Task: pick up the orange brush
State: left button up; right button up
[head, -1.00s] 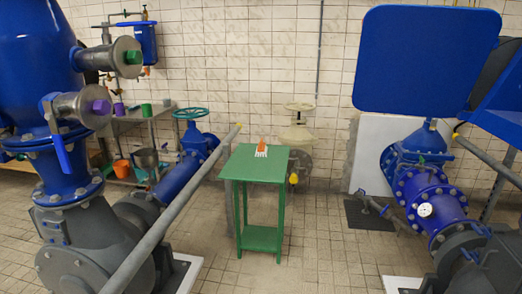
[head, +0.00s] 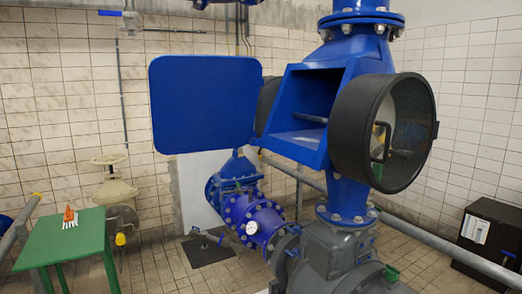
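The orange brush (head: 69,213), with pale bristles, is on the green table (head: 48,242) at the lower left of the head view. It looks small at this distance. Neither of my grippers shows in the head view.
Blue flanged pipes and a valve (head: 252,213) stand right of the table. A large blue housing with a round dark-rimmed window (head: 383,133) rises at the right. A cream valve wheel (head: 110,159) is behind the table. A dark cabinet (head: 490,243) stands far right. Tiled floor lies between table and pipes.

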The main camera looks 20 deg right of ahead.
aim_at(70, 216)
jog(key=i+j, duration=0.35)
jog(key=i+j+u, duration=0.1)
jog(key=i+j, duration=0.25)
jog(key=i, duration=0.15)
